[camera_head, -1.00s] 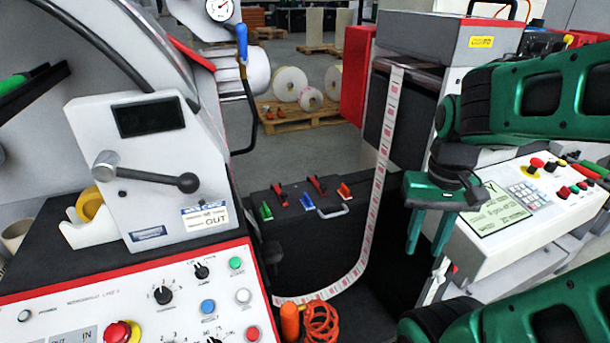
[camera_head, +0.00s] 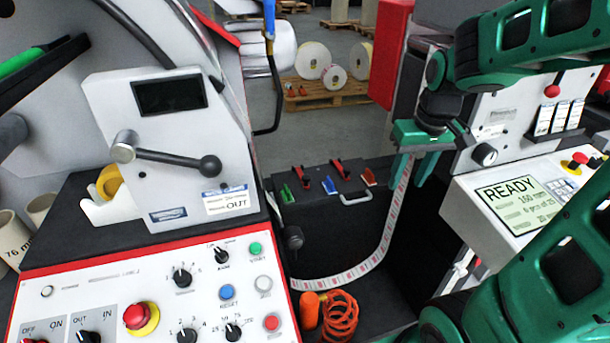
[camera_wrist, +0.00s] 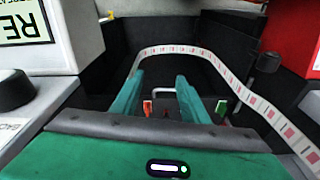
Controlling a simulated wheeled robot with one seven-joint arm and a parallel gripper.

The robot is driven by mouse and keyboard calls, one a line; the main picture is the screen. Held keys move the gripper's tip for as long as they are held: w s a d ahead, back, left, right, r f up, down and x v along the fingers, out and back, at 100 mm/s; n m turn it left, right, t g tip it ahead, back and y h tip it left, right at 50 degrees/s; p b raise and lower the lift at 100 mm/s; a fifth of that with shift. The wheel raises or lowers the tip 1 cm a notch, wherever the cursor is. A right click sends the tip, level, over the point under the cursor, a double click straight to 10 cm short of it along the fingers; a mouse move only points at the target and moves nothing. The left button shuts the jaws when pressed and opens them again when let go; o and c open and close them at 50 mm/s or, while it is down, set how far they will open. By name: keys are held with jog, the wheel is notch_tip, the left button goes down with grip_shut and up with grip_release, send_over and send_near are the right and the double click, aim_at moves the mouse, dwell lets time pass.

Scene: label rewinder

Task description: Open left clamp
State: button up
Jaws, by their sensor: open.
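A black box (camera_head: 340,222) low in the middle carries small levers on its top: a green one (camera_head: 287,193) at the left, a red one (camera_head: 308,178), a blue one (camera_head: 329,185), another red one (camera_head: 341,169) and an orange one (camera_head: 369,177) at the right. Which of these is the left clamp, I cannot tell for sure. My gripper (camera_head: 405,176) is open and empty, to the right of the levers and apart from them. In the wrist view, my gripper's (camera_wrist: 160,80) fingers point toward the box, with the orange (camera_wrist: 147,106) and green (camera_wrist: 222,107) levers beyond, partly hidden.
A label strip (camera_head: 392,222) hangs in a loop close to my gripper and beside the box. A grey handle (camera_head: 356,199) sticks out at the box's front. An orange coiled hose (camera_head: 341,318) lies below. A control panel (camera_head: 150,285) fills the lower left; a display console (camera_head: 520,200) stands right.

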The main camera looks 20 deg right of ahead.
jog(key=w+a+f+n+t, duration=0.1)
jog(key=w+a+n, duration=0.3)
jog(key=w, duration=0.6)
jog(key=n+t+y, duration=0.1)
jog(key=n+y, duration=0.1)
send_near(307, 177)
jog(key=x, duration=0.8)
jog(key=shift+f, duration=0.1)
